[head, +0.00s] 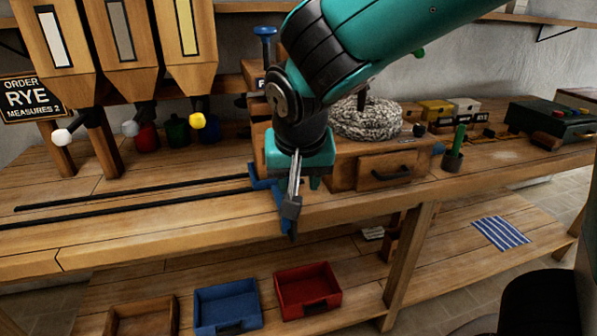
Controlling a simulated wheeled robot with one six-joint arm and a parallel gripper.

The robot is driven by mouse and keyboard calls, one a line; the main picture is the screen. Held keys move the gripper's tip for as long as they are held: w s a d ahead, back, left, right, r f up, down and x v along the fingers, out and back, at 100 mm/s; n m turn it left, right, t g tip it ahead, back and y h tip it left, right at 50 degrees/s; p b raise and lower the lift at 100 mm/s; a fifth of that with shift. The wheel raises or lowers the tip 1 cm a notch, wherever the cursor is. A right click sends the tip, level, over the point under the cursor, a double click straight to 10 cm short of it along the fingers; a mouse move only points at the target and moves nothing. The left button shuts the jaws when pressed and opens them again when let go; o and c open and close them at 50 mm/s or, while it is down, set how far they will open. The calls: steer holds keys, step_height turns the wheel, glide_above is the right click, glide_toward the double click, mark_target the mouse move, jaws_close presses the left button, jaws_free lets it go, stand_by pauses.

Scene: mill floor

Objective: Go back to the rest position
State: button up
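My teal and black arm reaches in from the top right. My gripper (291,205) points down in front of the bench's front edge, near the middle of the view. Its grey fingers show nearly edge-on, so the gap between them cannot be made out. A blue part (262,182) shows beside and behind the fingers; I cannot tell whether they touch it. No held object can be made out. The wooden bench (130,235) lies behind and to the left of the gripper.
Three wooden hoppers (125,45) stand at the left behind two dark rails (130,205). A wooden drawer box (385,172) stands just right of the gripper. Below are a blue tray (228,306) and a red tray (308,290). A striped cloth (500,233) lies at lower right.

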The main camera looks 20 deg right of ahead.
steer(key=shift+s+r, duration=0.2)
steer(key=shift+r, duration=0.15)
steer(key=s+a+r+n+g+y+p, duration=0.1)
steer(key=s+r+n+g+y+p, duration=0.1)
steer(key=s+n, duration=0.3)
steer(key=s+a+r+n+g+y+p, duration=0.2)
steer(key=s+n, duration=0.4)
steer(key=s, duration=0.6)
steer(key=shift+s+a+r+y+p, duration=0.35)
steer(key=shift+r+y+p, duration=0.2)
steer(key=shift+r+y, duration=0.35)
steer(key=shift+c, duration=0.2)
